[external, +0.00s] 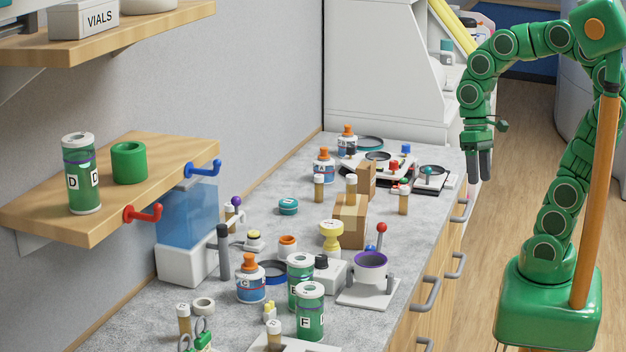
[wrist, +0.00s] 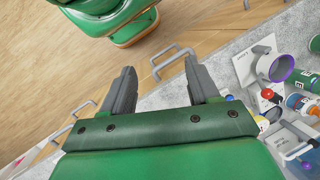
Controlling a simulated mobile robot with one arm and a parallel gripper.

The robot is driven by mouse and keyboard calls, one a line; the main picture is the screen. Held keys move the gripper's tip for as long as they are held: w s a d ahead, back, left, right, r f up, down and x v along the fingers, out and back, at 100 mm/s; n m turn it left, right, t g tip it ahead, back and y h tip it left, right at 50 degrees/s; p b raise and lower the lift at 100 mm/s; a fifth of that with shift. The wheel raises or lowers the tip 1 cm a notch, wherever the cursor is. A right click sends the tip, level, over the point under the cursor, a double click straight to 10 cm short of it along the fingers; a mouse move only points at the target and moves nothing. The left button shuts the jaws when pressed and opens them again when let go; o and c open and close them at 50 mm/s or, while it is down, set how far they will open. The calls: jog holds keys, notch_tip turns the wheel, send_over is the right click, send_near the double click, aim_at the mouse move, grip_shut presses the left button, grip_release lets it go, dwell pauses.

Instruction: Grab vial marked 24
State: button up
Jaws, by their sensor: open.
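Several small amber vials with pale caps stand on the grey counter in the external view. One vial (external: 404,200) is near the right edge, one (external: 319,188) is left of the wooden blocks, and another (external: 351,187) is at the blocks. More vials (external: 183,318) (external: 274,336) are at the near end. I cannot read any number on them, so I cannot tell which is 24. My gripper (external: 480,164) hangs above and beyond the counter's right edge, apart from all vials. In the wrist view my gripper (wrist: 160,70) is open and empty, over floor and drawer fronts.
The counter (external: 400,170) is crowded with green canisters (external: 310,312), orange-capped bottles (external: 250,280), wooden blocks (external: 350,222) and a purple-rimmed cup (external: 370,268). Drawer handles (external: 430,293) stick out along its front. A shelf (external: 130,205) overhangs the left side. The floor at right is open.

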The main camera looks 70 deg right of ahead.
jog(key=w+d+m+t+y, duration=0.2)
jog(key=w+d+m+y, duration=0.1)
jog(key=w+m, duration=0.35)
jog(key=w+d+m+t+y, duration=0.2)
jog(key=w+d+m+y, duration=0.1)
jog(key=w+m, duration=0.3)
jog(key=w+d+m+t+y, duration=0.1)
jog(key=w+d+m+t, duration=0.35)
jog(key=d, duration=0.45)
jog(key=w+d+m+t, duration=0.3)
jog(key=d+m, duration=0.2)
jog(key=d, duration=0.4)
send_near(400, 197)
jog(key=w+a, duration=0.1)
jog(key=w, duration=0.1)
jog(key=shift+a+f+g, duration=0.25)
jog(key=shift+x, duration=3.9)
jog(key=shift+s+f, duration=0.1)
